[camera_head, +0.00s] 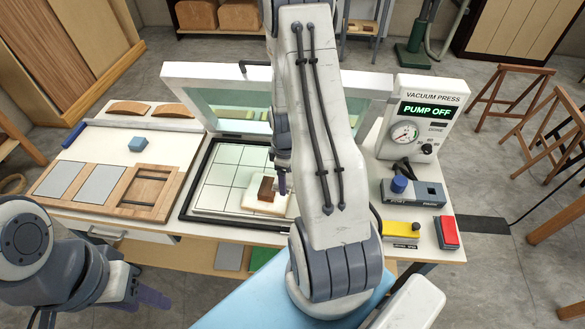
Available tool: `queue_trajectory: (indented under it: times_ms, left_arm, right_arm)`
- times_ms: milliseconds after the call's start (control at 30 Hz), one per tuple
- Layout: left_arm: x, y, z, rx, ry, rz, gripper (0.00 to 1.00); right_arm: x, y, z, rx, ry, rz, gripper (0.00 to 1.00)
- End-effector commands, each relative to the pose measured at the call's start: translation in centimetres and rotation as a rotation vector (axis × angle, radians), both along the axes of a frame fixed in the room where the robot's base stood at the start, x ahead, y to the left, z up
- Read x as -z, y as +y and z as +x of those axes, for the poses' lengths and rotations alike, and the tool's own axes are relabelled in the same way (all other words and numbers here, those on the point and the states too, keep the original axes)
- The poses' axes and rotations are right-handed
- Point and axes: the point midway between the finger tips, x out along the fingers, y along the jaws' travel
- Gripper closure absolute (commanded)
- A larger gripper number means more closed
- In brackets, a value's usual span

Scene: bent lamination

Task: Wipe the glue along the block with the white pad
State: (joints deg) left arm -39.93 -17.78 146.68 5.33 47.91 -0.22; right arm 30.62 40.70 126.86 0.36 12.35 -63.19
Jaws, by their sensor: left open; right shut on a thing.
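A white pad (257,204) lies on the pale gridded bed (215,196) of the press, with a brown block-shaped grip (267,188) standing on it. My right gripper (281,182) comes down from above at the grip's right side, its dark fingers shut on the grip; my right arm hides part of them and the bed's right side. My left gripper (150,298) is open and empty at the lower left, below the table's front edge. I cannot make out any glue, and which piece is the block to be wiped is not clear.
A vacuum press box (421,115) reading PUMP OFF stands at the right, near yellow (400,228) and red (447,232) items. A raised framed lid (215,92) stands behind the bed.

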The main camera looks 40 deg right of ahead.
Motion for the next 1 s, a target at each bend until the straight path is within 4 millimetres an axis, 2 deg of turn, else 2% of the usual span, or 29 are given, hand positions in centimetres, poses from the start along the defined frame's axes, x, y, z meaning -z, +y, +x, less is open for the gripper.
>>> queue_trajectory:
  times_ms: [100,367,1000]
  left_arm:
    - [-0.6,0.0,0.0,0.001,0.000,0.000,0.51]
    - [0.5,0.0,0.0,-0.001,0.000,0.000,0.51]
    - [6.5,0.0,0.0,-0.006,0.001,0.000,0.51]
  right_arm:
    - [-0.5,-1.2,-0.7,-0.041,0.000,0.000,0.68]
    - [0.8,-1.4,-0.7,-0.057,0.000,0.001,0.68]
    - [8.1,-0.6,0.3,-0.057,0.000,0.000,0.68]
